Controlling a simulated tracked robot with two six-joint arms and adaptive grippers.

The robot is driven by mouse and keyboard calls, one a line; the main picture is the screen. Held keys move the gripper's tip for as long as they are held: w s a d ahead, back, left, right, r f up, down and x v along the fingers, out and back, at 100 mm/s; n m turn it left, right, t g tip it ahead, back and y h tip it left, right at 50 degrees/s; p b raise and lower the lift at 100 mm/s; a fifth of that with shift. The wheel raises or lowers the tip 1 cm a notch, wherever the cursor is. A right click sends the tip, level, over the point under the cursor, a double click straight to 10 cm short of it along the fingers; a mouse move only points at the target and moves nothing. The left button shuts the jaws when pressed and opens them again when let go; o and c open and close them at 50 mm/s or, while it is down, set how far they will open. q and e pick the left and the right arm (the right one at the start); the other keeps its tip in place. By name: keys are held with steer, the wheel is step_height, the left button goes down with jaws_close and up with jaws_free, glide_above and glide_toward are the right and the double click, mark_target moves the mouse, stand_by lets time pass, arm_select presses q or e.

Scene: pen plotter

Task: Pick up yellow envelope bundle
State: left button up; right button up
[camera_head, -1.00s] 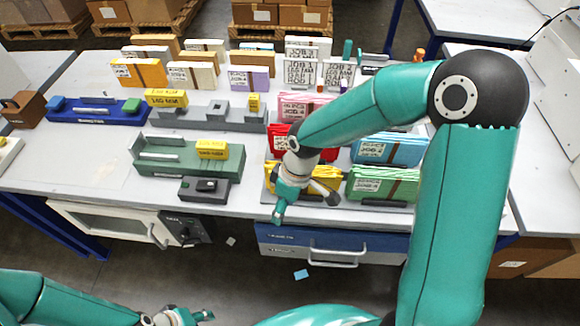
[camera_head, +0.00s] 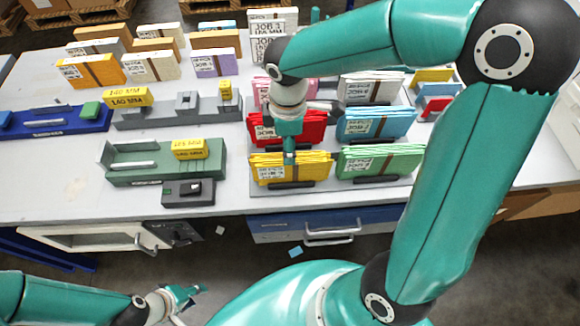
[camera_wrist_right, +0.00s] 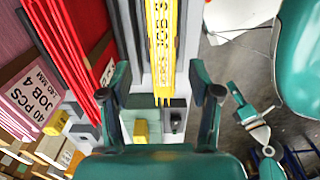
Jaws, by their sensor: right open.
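The yellow envelope bundle (camera_head: 291,170) stands upright in the front left place of the rack, with a white label and a dark band. In the right wrist view the bundle (camera_wrist_right: 162,45) lies between the spread fingers of my right gripper (camera_wrist_right: 163,88), with a gap on both sides. In the head view my right gripper (camera_head: 290,150) is just above and behind the bundle's top edge, seen edge-on and partly hidden by its wrist. My left gripper (camera_head: 185,297) is low at the front left, away from the table; its fingers are too small to read.
A red bundle (camera_head: 267,130) stands right behind the yellow one. A green bundle (camera_head: 385,161) is to its right, with a blue bundle (camera_head: 378,122) behind that. A green fixture (camera_head: 125,168) and a small dark box (camera_head: 188,193) are to the left. A drawer handle is below.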

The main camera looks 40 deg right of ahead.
mark_target(291, 169)
steer(key=shift+f, duration=0.75)
steer(key=f, duration=0.4)
steer(key=shift+s+d+f, duration=0.15)
steer(key=shift+s+f, duration=0.15)
steer(key=shift+f, duration=0.4)
jaws_close()
